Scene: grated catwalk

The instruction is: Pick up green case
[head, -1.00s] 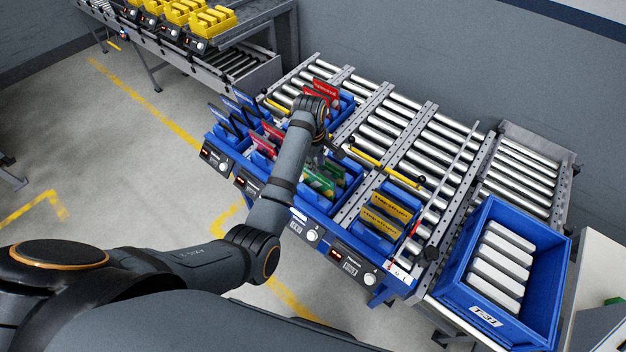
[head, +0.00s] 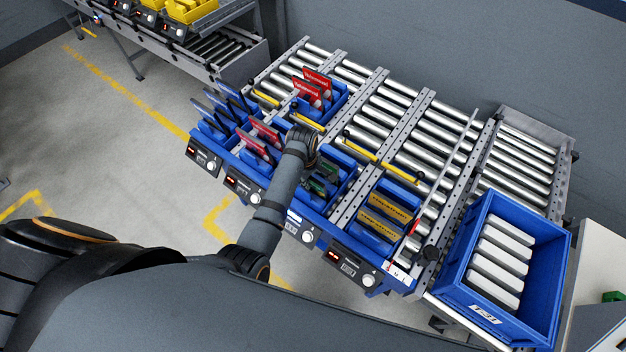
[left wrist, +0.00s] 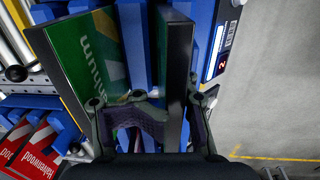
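The green cases stand upright in a blue bin (head: 341,190) in the middle of the front row. In the head view, one green case (head: 331,170) shows partly beside my left forearm. In the left wrist view, a green case (left wrist: 75,58) with white lettering leans at the left, partly behind a finger. Another case (left wrist: 179,75), seen along its dark edge, stands between the fingers of my left gripper (left wrist: 150,115). The fingers are apart on either side of it, nearer on the right. In the head view my arm hides most of this gripper. My right gripper is not in view.
Red cases (head: 264,132) stand in the bin to the left and blue cases (head: 228,105) further left. Yellow cases (head: 385,212) fill the bin to the right. A blue crate (head: 552,270) of white cases stands at the far right. Rollers (head: 400,125) behind are largely clear.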

